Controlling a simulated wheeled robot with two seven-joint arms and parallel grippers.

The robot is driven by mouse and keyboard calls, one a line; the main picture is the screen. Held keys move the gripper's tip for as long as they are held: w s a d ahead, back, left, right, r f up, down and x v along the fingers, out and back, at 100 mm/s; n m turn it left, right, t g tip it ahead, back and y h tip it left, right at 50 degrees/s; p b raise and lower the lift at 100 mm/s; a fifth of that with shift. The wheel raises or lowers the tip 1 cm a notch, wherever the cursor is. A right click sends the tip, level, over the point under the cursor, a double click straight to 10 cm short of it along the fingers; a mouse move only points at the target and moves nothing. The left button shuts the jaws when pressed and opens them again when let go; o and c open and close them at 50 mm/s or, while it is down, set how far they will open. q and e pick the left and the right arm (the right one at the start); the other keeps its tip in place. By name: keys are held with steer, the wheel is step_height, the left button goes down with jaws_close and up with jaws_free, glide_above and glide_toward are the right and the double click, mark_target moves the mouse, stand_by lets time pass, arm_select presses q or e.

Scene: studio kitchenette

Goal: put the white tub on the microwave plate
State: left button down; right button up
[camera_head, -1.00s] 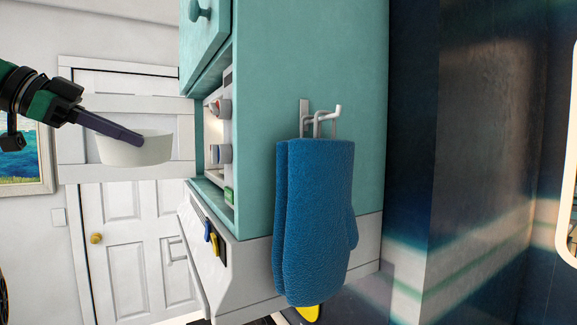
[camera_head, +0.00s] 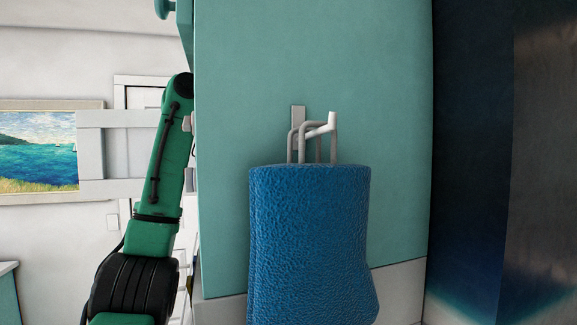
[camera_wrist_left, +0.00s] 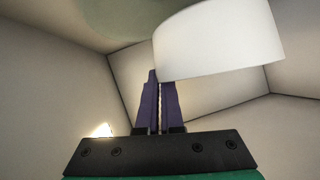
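The white tub (camera_wrist_left: 225,40) shows in the left wrist view at the upper right, its edge at the purple fingertips. My left gripper (camera_wrist_left: 158,80) has its two fingers close together with the tub's wall between them. Both are inside a pale box-like cavity that looks like the microwave interior (camera_wrist_left: 70,75). A grey-green rounded surface (camera_wrist_left: 125,15) at the top of that view may be the microwave plate; the gap between it and the tub is unclear. In the head view the cabinet hides the left gripper and the tub. My right gripper is not in view.
A teal cabinet side (camera_head: 310,70) stands close to the right of my left arm. A white open door-like panel (camera_head: 110,155) is behind the arm. The cavity walls surround the gripper closely.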

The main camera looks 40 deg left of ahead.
arm_select(q)
steer(key=shift+w+r, duration=0.15)
steer(key=shift+w, duration=0.15)
steer(key=shift+w+d+r+p, duration=0.1)
steer(key=shift+d+r+p, duration=0.05)
steer(key=shift+p, duration=0.2)
steer(key=f, duration=0.3)
steer(key=shift+s+d+f, duration=0.15)
steer(key=shift+s+d, duration=0.05)
steer(key=shift+s, duration=0.05)
steer(key=shift+w+f, duration=0.15)
steer(key=shift+w+a, duration=0.1)
steer(key=c, duration=1)
jaws_free()
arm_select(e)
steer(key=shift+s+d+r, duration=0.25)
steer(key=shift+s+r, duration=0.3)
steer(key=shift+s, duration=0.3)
